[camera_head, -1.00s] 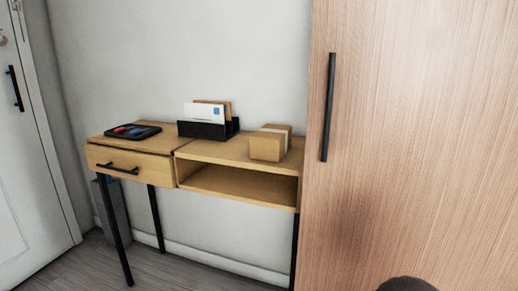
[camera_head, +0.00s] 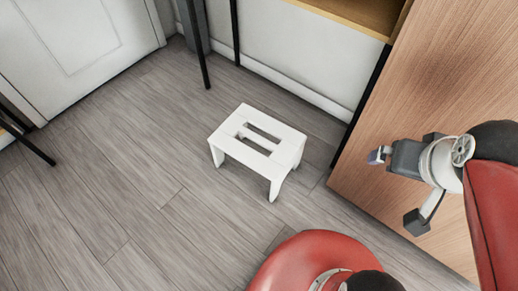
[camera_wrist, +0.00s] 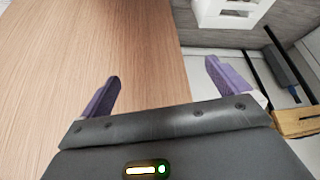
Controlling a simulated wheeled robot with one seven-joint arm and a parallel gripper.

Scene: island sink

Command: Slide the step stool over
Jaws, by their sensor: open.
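A white step stool (camera_head: 257,147) stands upright on the wood floor in the head view. It has slots in its top and short legs. Part of it also shows at the top of the wrist view (camera_wrist: 235,12). My gripper (camera_head: 378,155) is to the right of the stool in the head view, raised beside the wooden cabinet and apart from the stool. In the wrist view my gripper's purple fingers (camera_wrist: 160,85) are spread wide with nothing between them.
A wooden cabinet (camera_head: 440,90) stands close by my gripper on the right. A desk (camera_head: 360,14) with thin black legs is behind the stool. A white door (camera_head: 80,45) is at the upper left. The floor left of the stool (camera_head: 110,170) is clear.

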